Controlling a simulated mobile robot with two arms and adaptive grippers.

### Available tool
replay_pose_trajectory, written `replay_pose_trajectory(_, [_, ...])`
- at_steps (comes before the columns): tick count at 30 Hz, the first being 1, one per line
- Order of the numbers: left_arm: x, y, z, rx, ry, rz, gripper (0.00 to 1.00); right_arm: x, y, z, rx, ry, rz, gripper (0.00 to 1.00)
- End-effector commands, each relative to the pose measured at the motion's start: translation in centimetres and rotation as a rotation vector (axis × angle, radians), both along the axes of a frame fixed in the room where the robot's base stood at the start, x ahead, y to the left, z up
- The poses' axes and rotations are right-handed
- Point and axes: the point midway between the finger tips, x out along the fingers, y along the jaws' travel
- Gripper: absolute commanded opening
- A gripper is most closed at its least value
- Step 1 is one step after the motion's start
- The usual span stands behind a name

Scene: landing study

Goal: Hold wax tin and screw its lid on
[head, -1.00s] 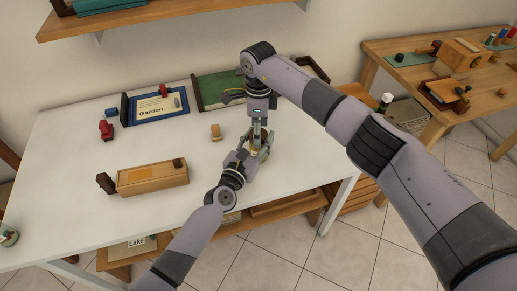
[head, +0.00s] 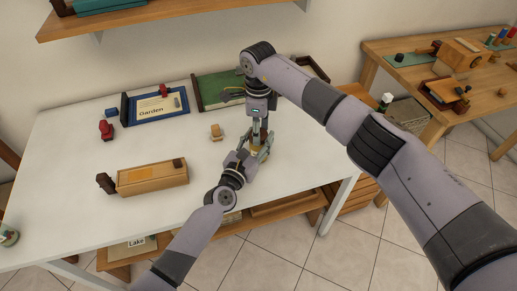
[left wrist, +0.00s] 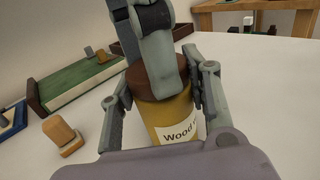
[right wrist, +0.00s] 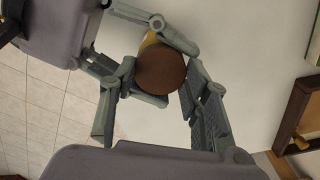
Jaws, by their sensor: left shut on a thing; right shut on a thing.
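The wax tin (left wrist: 172,118) is a yellow cylinder with a white label reading "Wood". It stands upright over the white table. My left gripper (head: 256,149) is shut around its sides; its fingers flank the tin in the left wrist view. The round brown lid (right wrist: 160,69) sits at the top of the tin, and its rim also shows in the left wrist view (left wrist: 142,76). My right gripper (head: 263,120) points down from above, shut on the lid. A right finger covers part of the lid and tin in the left wrist view. I cannot tell how far the lid is threaded.
A small wooden stamp (head: 216,132) stands left of the grippers. A green tray (head: 218,90) and a blue-framed "Garden" board (head: 158,107) lie behind. A wooden box (head: 152,178) lies at front left. The table (head: 80,150) is clear between them.

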Motion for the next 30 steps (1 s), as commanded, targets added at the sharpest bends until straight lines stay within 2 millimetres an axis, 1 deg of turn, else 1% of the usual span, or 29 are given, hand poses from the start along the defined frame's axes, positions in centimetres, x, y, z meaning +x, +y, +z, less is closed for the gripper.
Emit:
replay_pose_trajectory(3, [-0.02,0.00,-0.06,0.000,0.001,0.000,0.00,0.05,-0.06,0.02,0.000,-0.001,-0.134,0.10])
replay_pose_trajectory(6, [-0.02,0.00,-0.06,0.000,0.001,0.000,0.00,0.04,-0.06,0.00,0.001,0.000,-0.193,0.10])
replay_pose_trajectory(14, [-0.02,0.01,-0.06,0.000,0.001,0.000,0.00,0.04,-0.06,-0.01,0.000,0.000,-0.199,0.10])
replay_pose_trajectory(15, [-0.02,0.01,-0.06,0.000,0.001,0.000,0.00,0.04,-0.06,-0.01,0.000,0.000,-0.199,0.46])
replay_pose_trajectory(23, [-0.03,0.01,-0.07,0.000,0.001,0.000,0.00,0.02,-0.04,-0.02,0.000,0.000,-0.197,0.63])
replay_pose_trajectory(30, [-0.02,0.00,-0.07,0.000,0.001,0.000,0.00,0.01,-0.03,-0.01,0.000,0.001,-0.196,0.63])
